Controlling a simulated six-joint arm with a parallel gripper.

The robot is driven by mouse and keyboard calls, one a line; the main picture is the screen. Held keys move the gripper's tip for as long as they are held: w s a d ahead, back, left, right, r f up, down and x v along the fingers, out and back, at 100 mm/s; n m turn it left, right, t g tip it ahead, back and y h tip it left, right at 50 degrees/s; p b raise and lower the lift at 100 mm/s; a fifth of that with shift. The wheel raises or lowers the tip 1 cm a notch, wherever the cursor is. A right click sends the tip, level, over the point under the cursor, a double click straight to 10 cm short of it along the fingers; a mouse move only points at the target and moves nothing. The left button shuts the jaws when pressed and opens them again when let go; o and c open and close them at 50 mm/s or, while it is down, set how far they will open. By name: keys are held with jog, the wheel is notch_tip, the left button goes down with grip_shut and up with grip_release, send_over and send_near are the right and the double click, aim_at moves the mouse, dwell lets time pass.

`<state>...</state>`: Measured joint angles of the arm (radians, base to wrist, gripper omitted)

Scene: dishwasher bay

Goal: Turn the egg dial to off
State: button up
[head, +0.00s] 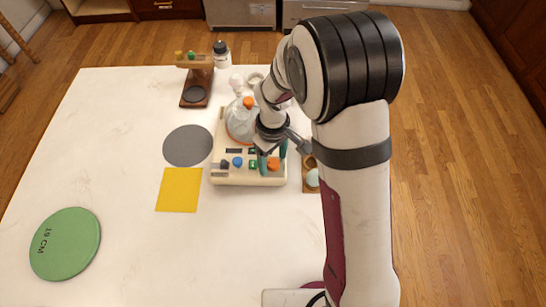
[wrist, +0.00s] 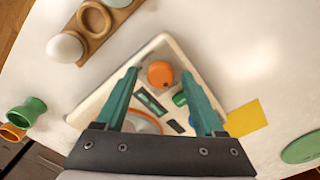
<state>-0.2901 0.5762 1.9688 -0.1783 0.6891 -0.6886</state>
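A cream appliance (head: 222,178) stands mid-table with a row of coloured knobs along its near edge. These are an orange knob (head: 273,164), a green knob (head: 253,164), a blue knob (head: 238,162) and a dark knob (head: 224,164). I cannot read which one is the egg dial. My gripper (wrist: 160,73) is open above the appliance. In the wrist view the orange knob (wrist: 160,77) shows between the teal fingertips, and no contact is visible. The green knob (wrist: 180,99) is beside the right finger. The orange knob's pointer direction is unclear.
A wooden egg holder (wrist: 98,40) with a pale egg (wrist: 65,48) stands right of the appliance in the head view. A glass flask (head: 240,122) sits at the appliance's back. A yellow square (head: 179,190), grey disc (head: 188,146) and green disc (head: 66,244) lie left. The near table is clear.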

aim_at(273, 163)
notch_tip(273, 163, up, 16)
dwell(0.4)
jog(key=shift+f, duration=0.1)
jog(key=s+d+m+y, duration=0.1)
jog(key=s+d+m, duration=0.2)
jog(key=s+m, duration=0.4)
jog(key=s+d+m, duration=0.4)
jog(key=s+m, duration=0.3)
jog(key=s, duration=0.8)
jog(key=shift+s+r+m+y, duration=0.25)
jog(key=shift+s+m+y, duration=0.15)
